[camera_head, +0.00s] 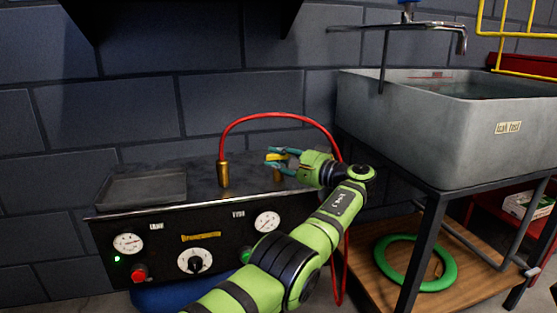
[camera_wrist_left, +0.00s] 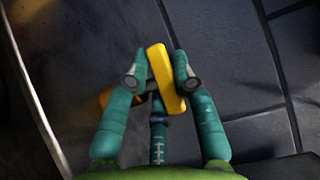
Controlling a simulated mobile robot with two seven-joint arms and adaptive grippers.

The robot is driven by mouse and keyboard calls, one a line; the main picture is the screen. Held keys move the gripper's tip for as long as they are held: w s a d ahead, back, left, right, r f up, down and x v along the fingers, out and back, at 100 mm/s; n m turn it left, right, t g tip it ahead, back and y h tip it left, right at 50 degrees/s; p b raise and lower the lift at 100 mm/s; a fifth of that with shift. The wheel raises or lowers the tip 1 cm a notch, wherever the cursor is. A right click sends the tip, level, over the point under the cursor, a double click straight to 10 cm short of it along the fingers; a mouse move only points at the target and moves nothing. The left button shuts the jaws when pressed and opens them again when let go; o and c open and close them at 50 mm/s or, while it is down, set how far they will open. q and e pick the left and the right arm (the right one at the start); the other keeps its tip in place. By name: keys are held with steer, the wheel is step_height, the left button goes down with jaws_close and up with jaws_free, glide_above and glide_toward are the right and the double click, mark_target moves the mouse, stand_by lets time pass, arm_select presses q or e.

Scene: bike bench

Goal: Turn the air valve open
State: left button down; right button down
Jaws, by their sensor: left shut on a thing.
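The yellow valve handle (camera_head: 277,156) is on top of the compressor bench, in front of the dark brick wall. In the left wrist view the yellow handle (camera_wrist_left: 160,78) is a bar lying slightly tilted between my fingertips. My left gripper (camera_head: 270,158) reaches in from the right side and its teal fingers are shut on the handle. Both fingers also show in the left wrist view (camera_wrist_left: 160,72). A brass-coloured valve part (camera_wrist_left: 110,96) shows partly behind the left finger. The rest of the valve body is mostly hidden by the gripper. My right gripper is not in view.
A red hose (camera_head: 275,115) arches from a brass fitting (camera_head: 224,174) over my gripper and down behind my arm. A shallow grey tray (camera_head: 143,188) lies at the left of the bench top. A grey sink (camera_head: 440,130) stands close on the right.

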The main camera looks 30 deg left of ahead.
mark_target(281, 159)
arm_select(q)
steer(key=shift+a+r, duration=0.15)
steer(key=shift+r, duration=0.05)
steer(key=c, duration=1)
jaws_free()
steer(key=shift+f, duration=0.1)
steer(key=d, duration=0.7)
steer(key=shift+s, duration=0.1)
steer(key=shift+s+d, duration=0.1)
steer(key=shift+d, duration=0.15)
